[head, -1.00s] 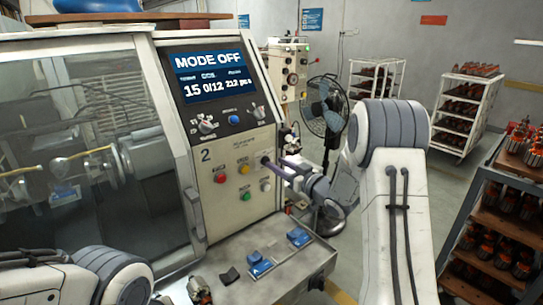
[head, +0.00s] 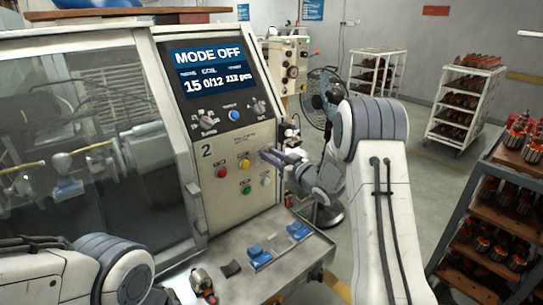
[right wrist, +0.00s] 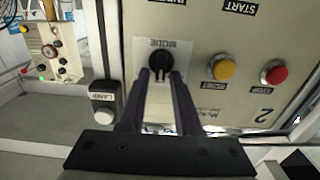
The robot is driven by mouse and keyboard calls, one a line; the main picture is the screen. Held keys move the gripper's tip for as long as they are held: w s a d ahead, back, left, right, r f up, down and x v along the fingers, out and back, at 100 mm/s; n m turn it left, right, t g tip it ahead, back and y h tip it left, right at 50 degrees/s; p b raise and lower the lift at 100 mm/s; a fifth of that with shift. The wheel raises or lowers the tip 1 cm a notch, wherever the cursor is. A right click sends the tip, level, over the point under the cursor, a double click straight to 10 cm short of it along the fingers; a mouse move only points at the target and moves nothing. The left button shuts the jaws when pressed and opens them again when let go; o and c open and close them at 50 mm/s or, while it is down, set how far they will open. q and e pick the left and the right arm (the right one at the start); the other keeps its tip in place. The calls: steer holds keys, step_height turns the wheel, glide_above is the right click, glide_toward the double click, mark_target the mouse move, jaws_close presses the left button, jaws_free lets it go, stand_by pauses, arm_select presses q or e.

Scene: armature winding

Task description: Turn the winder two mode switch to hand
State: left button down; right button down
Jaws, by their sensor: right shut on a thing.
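The winder two panel (head: 240,165) carries the number 2, and its screen (head: 211,70) reads MODE OFF. The mode switch (right wrist: 160,60) is a black rotary knob on a pale plate marked MODE, seen upside down in the right wrist view. My right gripper (right wrist: 162,78) has its two dark fingers at the knob, one on each side, shut on it. In the head view my right gripper (head: 272,155) reaches the panel's right part and hides the knob. My left arm shows at the lower left, but its gripper is out of view.
Close to the switch are a yellow button (right wrist: 223,68), a red stop button (right wrist: 274,73) and a lamp button (right wrist: 104,105). A fan (head: 325,100) and racks stand to the right.

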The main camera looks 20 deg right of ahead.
steer(key=shift+f, duration=0.1)
steer(key=shift+s+a+f+n+b, duration=0.15)
steer(key=shift+n+b, duration=1.35)
steer(key=shift+b, duration=1)
steer(key=shift+a+f+n+b, duration=0.15)
steer(key=shift+n+b, duration=1.35)
steer(key=shift+b, duration=1)
steer(key=shift+s+a+f+n+b, duration=0.15)
steer(key=shift+n+b, duration=1.35)
steer(key=shift+b, duration=1)
steer(key=shift+w+r, duration=0.1)
steer(key=shift+r, duration=0.05)
steer(key=c, duration=0.9)
jaws_free()
